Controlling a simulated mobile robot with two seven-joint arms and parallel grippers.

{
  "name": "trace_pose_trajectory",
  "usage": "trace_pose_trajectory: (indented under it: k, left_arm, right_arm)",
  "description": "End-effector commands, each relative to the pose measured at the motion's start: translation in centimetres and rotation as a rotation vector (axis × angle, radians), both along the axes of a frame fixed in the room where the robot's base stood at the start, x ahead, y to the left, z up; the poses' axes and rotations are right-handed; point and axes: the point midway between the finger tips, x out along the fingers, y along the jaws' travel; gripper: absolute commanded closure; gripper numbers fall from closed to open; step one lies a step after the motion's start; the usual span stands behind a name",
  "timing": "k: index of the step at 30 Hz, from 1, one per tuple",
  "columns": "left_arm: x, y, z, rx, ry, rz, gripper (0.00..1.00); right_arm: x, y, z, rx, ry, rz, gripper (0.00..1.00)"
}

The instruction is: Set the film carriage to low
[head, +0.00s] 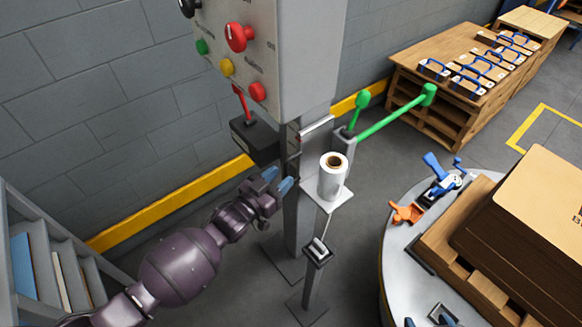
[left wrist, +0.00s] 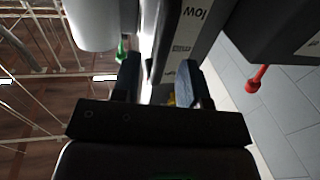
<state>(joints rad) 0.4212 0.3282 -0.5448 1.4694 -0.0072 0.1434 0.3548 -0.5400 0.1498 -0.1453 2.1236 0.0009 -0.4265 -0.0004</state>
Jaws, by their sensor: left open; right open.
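The film carriage (head: 328,194) is a small pale plate bearing an upright white film roll (head: 332,180), beside the grey mast in the head view. The roll also shows at the top left of the left wrist view (left wrist: 90,22). My left gripper (head: 279,181) is open, just left of the carriage and close to the mast. In the left wrist view its two fingers (left wrist: 161,82) stand apart, with the mast face between and beyond them. An upside-down "low" label (left wrist: 196,13) is on that face.
Above stands a control box (head: 262,50) with coloured buttons; a black box with a red lever (head: 243,104) is below it. A green-handled bar (head: 392,115) juts right. The round turntable (head: 396,250) carries a wooden pallet and a carton. A small post (head: 315,270) stands in front.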

Motion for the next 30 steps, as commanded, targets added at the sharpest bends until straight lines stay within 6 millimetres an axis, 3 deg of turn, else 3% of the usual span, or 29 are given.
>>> trace_pose_trajectory:
  k: [9, 22, 30]
  left_arm:
    - [3.3, -2.4, -0.2, 0.001, 0.002, 0.001, 0.6]
    - [3.8, -2.9, 0.0, 0.001, 0.0, 0.001, 0.6]
    - [3.8, -2.9, 0.0, 0.001, 0.0, 0.001, 1.0]
  right_arm:
    - [0.0, -0.1, -0.7, -0.003, 0.008, 0.001, 0.33]
    - [0.5, -0.2, -0.5, -0.008, -0.003, 0.009, 0.33]
    - [0.4, -0.2, -0.6, -0.007, 0.001, 0.008, 0.33]
